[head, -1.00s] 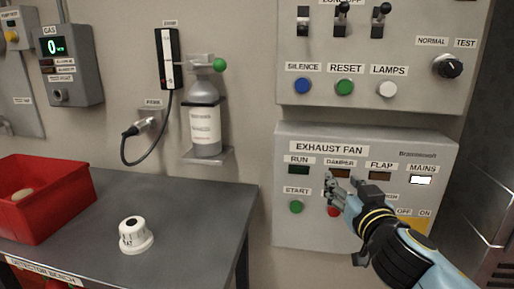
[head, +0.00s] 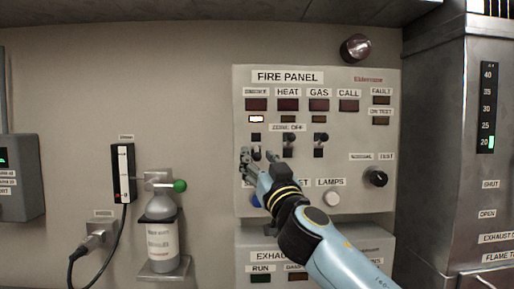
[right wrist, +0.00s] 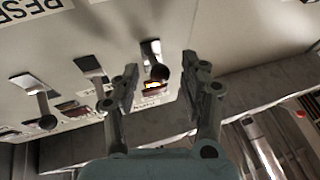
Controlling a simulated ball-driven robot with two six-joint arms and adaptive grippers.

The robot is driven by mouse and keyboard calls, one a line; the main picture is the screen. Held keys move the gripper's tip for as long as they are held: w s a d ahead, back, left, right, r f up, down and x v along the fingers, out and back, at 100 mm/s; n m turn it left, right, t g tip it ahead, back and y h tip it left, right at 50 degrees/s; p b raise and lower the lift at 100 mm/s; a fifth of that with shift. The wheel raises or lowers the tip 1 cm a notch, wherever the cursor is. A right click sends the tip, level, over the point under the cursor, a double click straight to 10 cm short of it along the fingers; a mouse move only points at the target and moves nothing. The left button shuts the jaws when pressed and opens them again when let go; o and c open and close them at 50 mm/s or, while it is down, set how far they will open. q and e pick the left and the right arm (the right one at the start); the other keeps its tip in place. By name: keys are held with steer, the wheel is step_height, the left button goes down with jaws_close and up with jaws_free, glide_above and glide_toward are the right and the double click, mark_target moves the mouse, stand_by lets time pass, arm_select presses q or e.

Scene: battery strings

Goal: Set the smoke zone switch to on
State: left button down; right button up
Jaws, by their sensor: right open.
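The smoke zone switch (head: 256,138) is the leftmost of three toggles on the fire panel (head: 370,128). An amber lamp (head: 256,119) above it is lit. My right gripper (head: 257,157) is open, in front of the panel at the smoke toggle's lower part and partly hiding it. In the right wrist view the smoke toggle's knob (right wrist: 160,72) lies between the two spread fingers of my right gripper (right wrist: 158,64), with no clear contact. The lever's position is hard to tell in the head view. My left gripper is not in view.
The heat toggle (head: 288,140) and gas toggle (head: 320,140) stand close to the right. Below are a blue button (head: 255,200), partly hidden, and a white lamps button (head: 332,198). A rotary knob (head: 375,177) is farther right. A gas bottle (head: 160,235) hangs on the left wall.

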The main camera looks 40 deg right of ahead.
steer(key=shift+w+d+r, duration=0.2)
steer(key=shift+w+r, duration=0.05)
steer(key=shift+w, duration=0.4)
steer(key=shift+d, duration=0.1)
jaws_close()
